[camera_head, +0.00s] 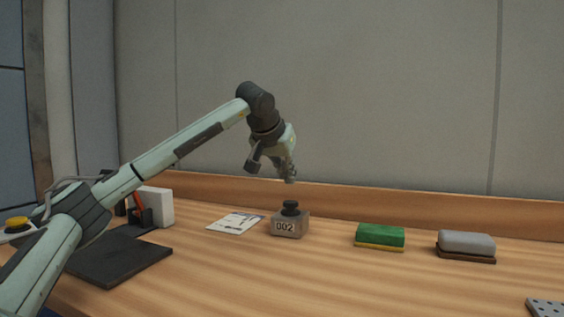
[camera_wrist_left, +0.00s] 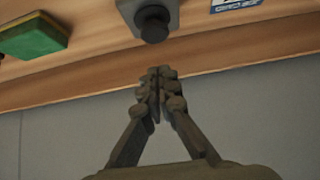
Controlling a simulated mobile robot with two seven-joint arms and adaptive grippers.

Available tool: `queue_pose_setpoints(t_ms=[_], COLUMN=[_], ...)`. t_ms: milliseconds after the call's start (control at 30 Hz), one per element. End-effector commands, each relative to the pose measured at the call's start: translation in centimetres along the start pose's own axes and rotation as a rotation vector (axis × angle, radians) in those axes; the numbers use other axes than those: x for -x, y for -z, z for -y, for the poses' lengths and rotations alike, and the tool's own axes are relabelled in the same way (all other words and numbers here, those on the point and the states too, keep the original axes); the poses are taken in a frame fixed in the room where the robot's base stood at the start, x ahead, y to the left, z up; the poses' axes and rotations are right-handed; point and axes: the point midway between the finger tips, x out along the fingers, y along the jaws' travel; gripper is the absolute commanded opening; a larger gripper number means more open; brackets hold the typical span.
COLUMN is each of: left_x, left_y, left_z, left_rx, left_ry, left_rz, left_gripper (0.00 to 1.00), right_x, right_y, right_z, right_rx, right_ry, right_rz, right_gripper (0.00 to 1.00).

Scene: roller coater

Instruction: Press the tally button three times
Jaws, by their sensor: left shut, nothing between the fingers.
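The tally counter (camera_head: 288,226) is a small grey box on the wooden bench. Its front display reads 002, and a round black button (camera_head: 290,208) sits on top. My left gripper (camera_head: 291,181) is shut and empty, pointing down just above the button with a visible gap. In the left wrist view the closed fingertips (camera_wrist_left: 158,72) are apart from the black button (camera_wrist_left: 153,24), which shows at the top on the counter's grey body (camera_wrist_left: 126,9). My right gripper is not in view.
A green and yellow sponge (camera_head: 380,236) and a grey block with a brown base (camera_head: 466,245) lie to the right. A paper card (camera_head: 236,222) and a dark mat (camera_head: 120,258) lie to the left. A wooden ledge (camera_head: 400,207) runs behind. The front middle bench is clear.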

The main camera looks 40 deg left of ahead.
Motion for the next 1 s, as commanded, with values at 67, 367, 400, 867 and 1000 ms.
queue_pose_setpoints(t_ms=[67,367,400,867,1000], left_x=[-1.4,-3.3,-3.4,-4.4,-5.1], left_y=[-0.6,-2.7,-2.8,-3.8,-4.5], left_z=[0.1,0.0,0.0,0.0,0.0], left_rx=[-0.001,0.000,-0.001,-0.002,-0.001], left_ry=[0.002,0.001,0.001,-0.001,0.001], left_rz=[0.002,-0.001,-0.001,0.002,0.003], left_gripper=[0.00,0.00,0.00,0.00,0.00], right_x=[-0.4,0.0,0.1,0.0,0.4], right_y=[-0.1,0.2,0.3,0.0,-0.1], right_z=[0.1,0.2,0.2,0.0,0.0], right_rx=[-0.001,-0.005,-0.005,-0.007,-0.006], right_ry=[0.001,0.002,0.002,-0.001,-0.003], right_rz=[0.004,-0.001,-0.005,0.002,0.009], right_gripper=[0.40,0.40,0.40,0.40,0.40])
